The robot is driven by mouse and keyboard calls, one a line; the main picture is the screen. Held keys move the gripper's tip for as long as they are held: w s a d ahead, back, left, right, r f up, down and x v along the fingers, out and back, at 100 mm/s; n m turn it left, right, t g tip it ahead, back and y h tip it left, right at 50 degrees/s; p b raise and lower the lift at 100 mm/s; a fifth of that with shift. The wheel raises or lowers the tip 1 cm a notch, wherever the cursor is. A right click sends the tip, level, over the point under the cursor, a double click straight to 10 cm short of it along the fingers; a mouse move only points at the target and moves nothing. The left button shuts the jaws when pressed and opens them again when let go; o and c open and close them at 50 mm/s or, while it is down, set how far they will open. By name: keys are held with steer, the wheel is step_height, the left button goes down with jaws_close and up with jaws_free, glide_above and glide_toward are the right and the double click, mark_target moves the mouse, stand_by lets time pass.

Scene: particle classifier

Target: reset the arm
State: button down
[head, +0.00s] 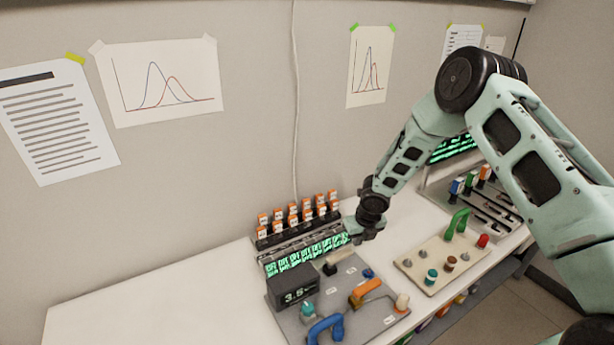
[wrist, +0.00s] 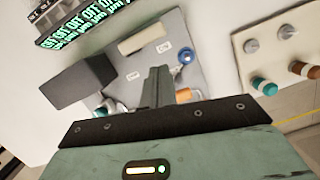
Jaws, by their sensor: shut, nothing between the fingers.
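My arm (head: 530,150) reaches in from the right in the head view, bent at a high elbow, with its forearm running down to the left. My gripper (wrist: 157,72) shows in the wrist view with both fingers together and nothing between them. It is over the grey control panel (wrist: 200,62), which also shows in the head view (head: 287,325). In the head view the fingertips are hard to make out, and I cannot tell whether they touch the panel.
The panel holds a display box (head: 293,287), an orange handle (head: 366,289) and a blue handle (head: 325,329). Behind stands a rack of orange-capped vials (head: 299,218). A beige panel (head: 415,262) with a green handle (head: 457,222) lies right. The white table (head: 150,300) is clear at left.

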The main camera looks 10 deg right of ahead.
steer(key=s+a+r+m+b, duration=0.8)
steer(key=s+a+r+m, duration=0.4)
steer(key=s+a+m, duration=0.15)
steer(key=s+a+r+m+g+b, duration=0.1)
steer(key=s+a+m+b, duration=0.1)
steer(key=s+m, duration=0.6)
steer(key=s+a+r+m+g+b, duration=0.1)
steer(key=s+m+b, duration=0.4)
steer(key=s, duration=1.2)
steer(key=m, duration=0.2)
steer(key=shift+a+r+m+g, duration=0.3)
steer(key=shift+a+m+g, duration=0.05)
steer(key=shift+g, duration=0.05)
